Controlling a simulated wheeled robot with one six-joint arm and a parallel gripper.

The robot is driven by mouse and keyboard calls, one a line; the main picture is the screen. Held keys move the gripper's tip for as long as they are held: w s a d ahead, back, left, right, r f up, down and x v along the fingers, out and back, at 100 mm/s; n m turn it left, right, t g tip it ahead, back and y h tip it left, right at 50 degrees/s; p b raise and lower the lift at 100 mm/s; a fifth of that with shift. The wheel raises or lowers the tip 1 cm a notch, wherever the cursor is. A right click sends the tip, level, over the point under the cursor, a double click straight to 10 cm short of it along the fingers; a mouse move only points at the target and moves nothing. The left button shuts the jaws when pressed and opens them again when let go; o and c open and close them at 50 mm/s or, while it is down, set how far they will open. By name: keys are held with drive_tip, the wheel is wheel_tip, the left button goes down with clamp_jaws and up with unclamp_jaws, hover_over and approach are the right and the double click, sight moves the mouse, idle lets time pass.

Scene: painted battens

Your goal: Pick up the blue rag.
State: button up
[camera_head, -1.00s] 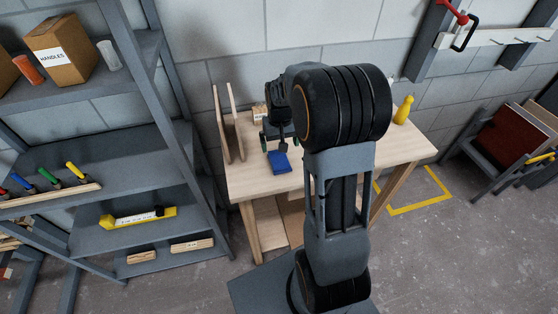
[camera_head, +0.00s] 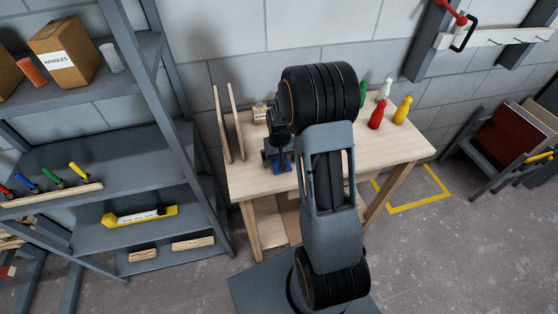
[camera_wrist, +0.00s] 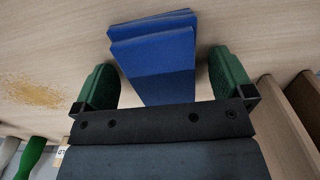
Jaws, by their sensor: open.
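The blue rag (camera_wrist: 157,65) lies folded on the light wooden table (camera_head: 400,150). In the wrist view it sits between the two green fingertips of my gripper (camera_wrist: 163,82), with a gap on each side. The gripper is open, and its dark palm hides the rag's near end. In the head view the rag (camera_head: 281,165) shows only in part, under my gripper (camera_head: 276,158) at the left part of the table.
Green, white, red (camera_head: 377,114) and yellow (camera_head: 403,110) bottles stand at the table's back right. Two upright boards (camera_head: 229,122) and a small labelled box (camera_head: 260,113) are at its left. Sawdust (camera_wrist: 35,92) lies beside the rag. Grey shelves (camera_head: 90,150) stand left.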

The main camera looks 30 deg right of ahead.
drive_tip(key=shift+c, duration=0.5)
drive_tip(key=c, duration=0.9)
drive_tip(key=shift+r, duration=0.45)
drive_tip(key=r, duration=0.1)
drive_tip(key=r+b, duration=0.1)
drive_tip(key=shift+d+r, duration=0.2)
drive_tip(key=shift+r, duration=0.15)
drive_tip(key=s+d+r+b, duration=0.2)
drive_tip(key=s+d+r, duration=0.7)
drive_tip(key=d, duration=0.1)
drive_tip(key=shift+s+r, duration=0.25)
drive_tip(key=shift+s, duration=0.05)
